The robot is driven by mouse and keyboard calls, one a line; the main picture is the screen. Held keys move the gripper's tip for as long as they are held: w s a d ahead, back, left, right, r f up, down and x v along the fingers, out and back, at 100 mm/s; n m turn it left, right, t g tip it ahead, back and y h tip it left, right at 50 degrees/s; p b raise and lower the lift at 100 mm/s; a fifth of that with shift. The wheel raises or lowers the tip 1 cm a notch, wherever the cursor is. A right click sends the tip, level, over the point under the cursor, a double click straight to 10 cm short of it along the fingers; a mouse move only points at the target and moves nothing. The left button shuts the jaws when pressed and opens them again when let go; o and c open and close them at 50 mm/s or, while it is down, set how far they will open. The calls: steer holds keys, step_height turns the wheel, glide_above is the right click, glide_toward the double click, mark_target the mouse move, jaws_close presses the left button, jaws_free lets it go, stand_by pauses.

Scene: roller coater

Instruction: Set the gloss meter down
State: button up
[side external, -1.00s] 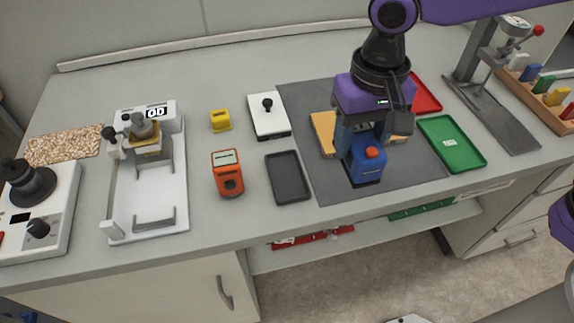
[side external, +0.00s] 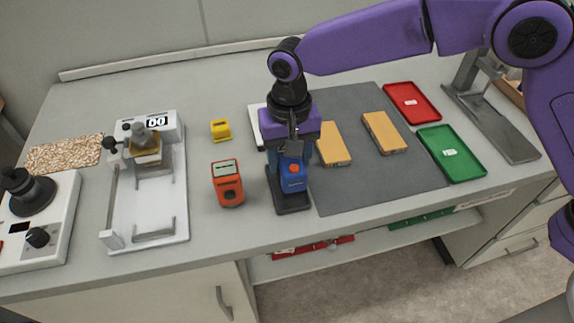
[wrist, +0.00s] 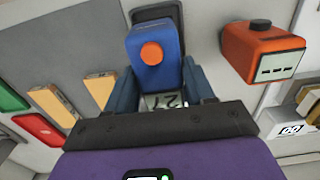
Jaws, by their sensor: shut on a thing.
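The gloss meter seems to be the blue device with an orange-red button (side external: 293,178); it also shows in the wrist view (wrist: 153,58), with a small digital display partly hidden. My gripper (side external: 291,163) is shut on it, with one finger on each side. It is over the small dark tray (side external: 291,206), whose front edge shows below it. I cannot tell whether its base touches the tray. The rest of the tray is hidden behind the gripper and the meter.
An orange device (side external: 228,186) stands close to the left of the tray. A yellow block (side external: 221,129) and a partly hidden white plate (side external: 256,125) are behind. The grey mat (side external: 370,180) to the right holds two tan blocks (side external: 384,132). Red (side external: 412,101) and green (side external: 463,165) trays lie farther right.

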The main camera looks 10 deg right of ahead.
steer(key=shift+w+a+f, duration=0.15)
steer(key=shift+f, duration=1.65)
steer(key=o, duration=1.4)
steer(key=shift+f, duration=0.15)
step_height(320, 180, up, 12)
steer(key=shift+f, duration=0.15)
steer(key=shift+r, duration=0.3)
